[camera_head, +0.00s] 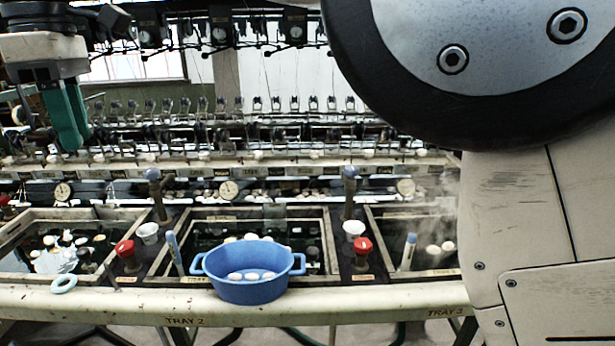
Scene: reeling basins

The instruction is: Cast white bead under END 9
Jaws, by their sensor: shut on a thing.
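My gripper (70,140) is at the upper left, with green fingers pointing down. It is above and behind the left basin, in front of the reeling machine. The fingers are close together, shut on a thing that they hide. Several white oval pieces (250,276) lie in a blue two-handled tub (252,292) on the front ledge. More white pieces (68,240) float in the left basin (28,222). I cannot tell which piece is the white bead. The small plates along the machine rail (280,172) are too small to read, so I cannot pick out END 9.
The middle basin (325,250) and right basin (372,225) hold dark water; steam rises at the right. Red knobs (125,249), white cups (148,232) and blue-topped posts (350,176) stand between basins. My arm blocks the right side.

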